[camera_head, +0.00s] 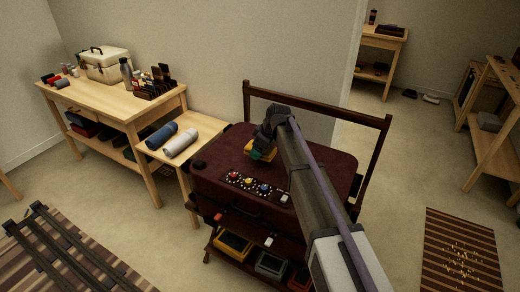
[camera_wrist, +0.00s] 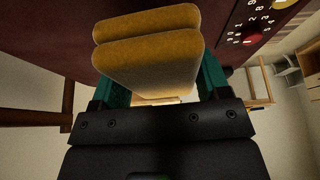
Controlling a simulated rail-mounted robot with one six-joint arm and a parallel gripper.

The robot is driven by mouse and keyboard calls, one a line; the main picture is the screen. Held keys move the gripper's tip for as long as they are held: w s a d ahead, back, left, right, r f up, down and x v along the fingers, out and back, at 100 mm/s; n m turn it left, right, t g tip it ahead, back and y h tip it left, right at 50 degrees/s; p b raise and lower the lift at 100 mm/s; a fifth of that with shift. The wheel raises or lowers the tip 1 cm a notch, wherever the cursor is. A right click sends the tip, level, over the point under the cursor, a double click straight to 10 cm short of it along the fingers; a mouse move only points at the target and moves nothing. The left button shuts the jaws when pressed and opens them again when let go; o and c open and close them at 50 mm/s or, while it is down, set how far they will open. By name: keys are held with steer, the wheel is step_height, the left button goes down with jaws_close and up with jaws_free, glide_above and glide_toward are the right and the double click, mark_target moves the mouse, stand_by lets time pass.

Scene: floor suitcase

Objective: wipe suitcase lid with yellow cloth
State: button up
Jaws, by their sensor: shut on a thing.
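The suitcase (camera_head: 222,165) is dark red and lies flat on a dark wooden stand, its lid facing up. A row of colourful dials (camera_head: 256,187) runs along its near side. The folded yellow cloth (camera_head: 262,152) is on or just above the lid, toward the back middle; I cannot tell whether it touches. In the wrist view the cloth (camera_wrist: 150,58) fills the space between the teal fingers of my gripper (camera_wrist: 155,88), which is shut on it. The dark red surface shows behind it. My arm hides the right part of the lid in the head view.
A wooden bench (camera_head: 110,95) at left holds a toolbox (camera_head: 104,64) and a flask. A lower side table (camera_head: 205,128) with two rolls (camera_head: 181,143) stands close to the suitcase's left. The stand's back rail (camera_head: 318,100) rises behind the lid. Striped rugs lie at both sides.

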steer(key=shift+r+p, duration=1.5)
steer(key=shift+r, duration=0.35)
